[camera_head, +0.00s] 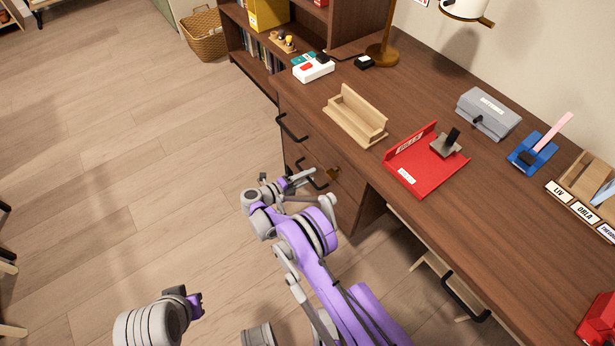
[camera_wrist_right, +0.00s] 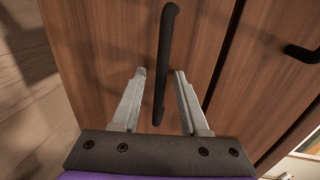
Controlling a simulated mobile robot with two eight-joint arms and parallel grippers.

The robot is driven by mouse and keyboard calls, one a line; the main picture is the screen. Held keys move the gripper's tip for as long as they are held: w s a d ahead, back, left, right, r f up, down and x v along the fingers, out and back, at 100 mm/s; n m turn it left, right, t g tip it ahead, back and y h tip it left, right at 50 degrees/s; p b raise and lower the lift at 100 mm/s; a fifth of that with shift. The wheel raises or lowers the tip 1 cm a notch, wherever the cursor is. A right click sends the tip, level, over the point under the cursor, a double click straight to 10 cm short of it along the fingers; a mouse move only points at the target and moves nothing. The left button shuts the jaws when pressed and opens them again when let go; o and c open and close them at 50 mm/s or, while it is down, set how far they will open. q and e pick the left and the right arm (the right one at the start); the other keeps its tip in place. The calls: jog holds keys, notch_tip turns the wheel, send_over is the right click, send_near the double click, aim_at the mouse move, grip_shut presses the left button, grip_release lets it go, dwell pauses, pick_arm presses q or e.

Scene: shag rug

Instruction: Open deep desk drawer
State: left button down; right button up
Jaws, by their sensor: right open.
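The wooden desk's left pedestal has two drawer fronts, both appearing closed. The lower, deep drawer (camera_wrist_right: 105,40) carries a black bar handle (camera_wrist_right: 162,50); in the head view this handle (camera_head: 311,176) is partly hidden by my gripper. My right gripper (camera_head: 308,187) is open at the lower drawer front. In the right wrist view the gripper (camera_wrist_right: 160,82) has the handle between its two fingers, with a gap visible on each side. My left gripper (camera_head: 190,301) is at the bottom left of the head view, away from the desk; its finger gap is unclear.
The upper drawer handle (camera_head: 291,128) is above the lower one. The desktop holds a wooden holder (camera_head: 355,115), a red tray (camera_head: 425,165) and a grey box (camera_head: 488,112). A wicker basket (camera_head: 204,34) stands by the shelf. The floor left of the drawers is clear.

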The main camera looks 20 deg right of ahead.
grip_shut()
dwell(1.4)
